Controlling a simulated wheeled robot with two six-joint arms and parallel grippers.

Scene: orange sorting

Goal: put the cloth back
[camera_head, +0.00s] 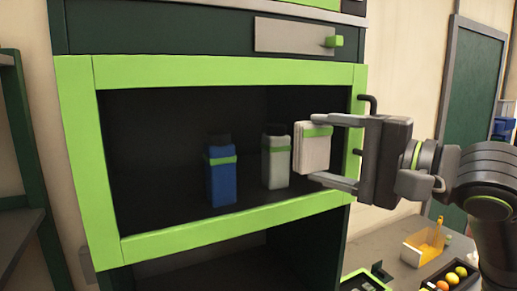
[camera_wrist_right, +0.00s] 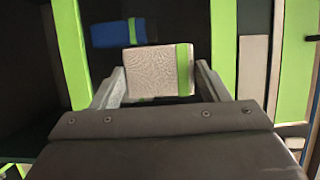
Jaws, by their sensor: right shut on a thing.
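The cloth (camera_head: 313,152) is a folded off-white block with a green band. My right gripper (camera_head: 320,148) is shut on it and holds it upright, one finger above and one below, at the right side of an open compartment with a light-green frame (camera_head: 190,234). In the right wrist view the cloth (camera_wrist_right: 155,74) sits between the two fingers (camera_wrist_right: 160,78), its band to the right. I cannot tell how far it is inside the opening. My left gripper is not in view.
A blue bottle (camera_head: 220,180) and a whitish bottle (camera_head: 276,163) stand inside the compartment, the whitish one just left of the cloth. A drawer (camera_head: 290,36) is above. A worktop at lower right holds a yellow-orange holder (camera_head: 424,247) and a tray of round fruit. The compartment's left part is clear.

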